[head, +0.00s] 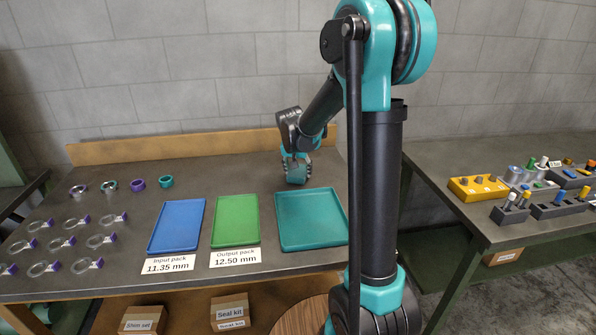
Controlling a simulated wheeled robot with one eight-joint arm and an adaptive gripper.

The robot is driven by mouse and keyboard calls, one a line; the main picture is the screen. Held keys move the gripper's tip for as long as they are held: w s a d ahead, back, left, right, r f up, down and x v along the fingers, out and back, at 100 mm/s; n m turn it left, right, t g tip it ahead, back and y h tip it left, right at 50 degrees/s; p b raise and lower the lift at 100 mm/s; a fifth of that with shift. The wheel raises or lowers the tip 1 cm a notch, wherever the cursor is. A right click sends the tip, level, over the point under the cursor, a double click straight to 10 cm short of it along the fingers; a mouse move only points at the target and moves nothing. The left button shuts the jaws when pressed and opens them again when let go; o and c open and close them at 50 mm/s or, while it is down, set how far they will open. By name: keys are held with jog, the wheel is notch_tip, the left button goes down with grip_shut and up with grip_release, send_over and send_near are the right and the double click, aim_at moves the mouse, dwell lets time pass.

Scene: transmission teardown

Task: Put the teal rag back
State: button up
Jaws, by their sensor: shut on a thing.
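My gripper (296,178) is over the back of the left table, just behind the teal tray (312,240). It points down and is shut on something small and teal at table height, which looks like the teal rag. The rag and the fingers are too small and too alike in colour to tell apart clearly. I cannot tell whether the rag touches the table. The teal tray looks empty.
A blue tray (177,226) and a green tray (235,222) lie left of the teal tray, with labels in front. Several rings (138,184) and tagged rings (77,222) fill the table's left side. A right-hand table holds a yellow block (478,188) and other parts.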

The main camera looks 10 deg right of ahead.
jog(key=shift+f, duration=0.15)
jog(key=o, duration=1.1)
jog(key=v, duration=1.2)
